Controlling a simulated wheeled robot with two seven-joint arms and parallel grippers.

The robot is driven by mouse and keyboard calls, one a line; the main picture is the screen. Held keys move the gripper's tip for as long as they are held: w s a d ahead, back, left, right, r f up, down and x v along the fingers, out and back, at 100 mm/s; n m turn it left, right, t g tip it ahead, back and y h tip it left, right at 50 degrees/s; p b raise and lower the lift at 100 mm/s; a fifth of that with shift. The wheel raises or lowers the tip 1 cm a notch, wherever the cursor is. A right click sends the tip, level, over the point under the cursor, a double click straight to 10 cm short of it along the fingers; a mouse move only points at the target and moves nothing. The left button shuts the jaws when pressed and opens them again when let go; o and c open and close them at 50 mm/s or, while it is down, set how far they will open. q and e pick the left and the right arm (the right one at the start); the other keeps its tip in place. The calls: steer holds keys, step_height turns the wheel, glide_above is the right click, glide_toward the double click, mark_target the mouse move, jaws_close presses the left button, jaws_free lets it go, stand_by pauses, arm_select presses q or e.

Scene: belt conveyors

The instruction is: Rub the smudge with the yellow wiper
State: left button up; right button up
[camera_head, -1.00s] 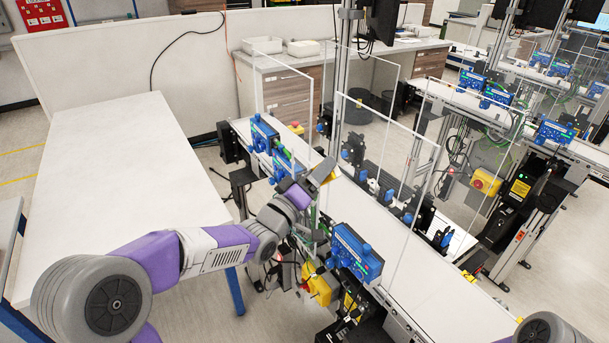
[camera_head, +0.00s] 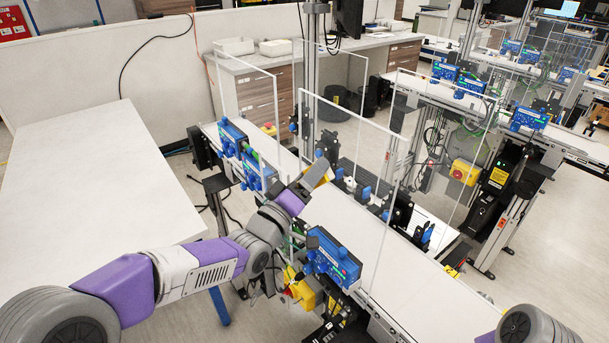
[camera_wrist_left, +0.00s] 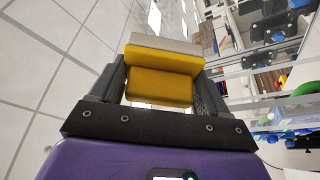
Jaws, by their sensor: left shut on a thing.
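The yellow wiper (camera_wrist_left: 160,85) is a yellow block with a pale grey-white layer along its far edge. It sits between the two dark fingers of my left gripper (camera_wrist_left: 157,88) in the left wrist view, and the gripper is shut on it. In the head view my left gripper (camera_head: 313,178) is above the near conveyor, overlapping the lower part of a clear panel (camera_head: 345,170). I cannot tell whether the wiper touches the panel. I cannot make out a smudge in either view. My right gripper is out of view; only part of my right arm shows.
Blue control boxes (camera_head: 333,258) line the near edge of the white conveyor (camera_head: 420,280). Another clear panel (camera_head: 245,100) stands farther along it. A white table (camera_head: 90,190) is at the left.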

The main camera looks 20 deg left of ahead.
arm_select(q)
steer(key=shift+s+d, duration=0.25)
steer(key=shift+s, duration=0.15)
steer(key=shift+s+d+b, duration=0.1)
steer(key=shift+d+b, duration=0.25)
steer(key=shift+b, duration=0.1)
steer(key=shift+a+b, duration=0.45)
steer(key=shift+b, duration=1.15)
steer(key=shift+w+a, duration=0.8)
steer(key=shift+a, duration=0.1)
steer(key=shift+s+d+r+b, duration=0.25)
steer(key=shift+s+d+b, duration=0.15)
steer(key=shift+d+b, duration=0.15)
steer(key=shift+s+d+r+b, duration=0.2)
steer(key=shift+s+d+b, duration=0.25)
steer(key=shift+b, duration=0.1)
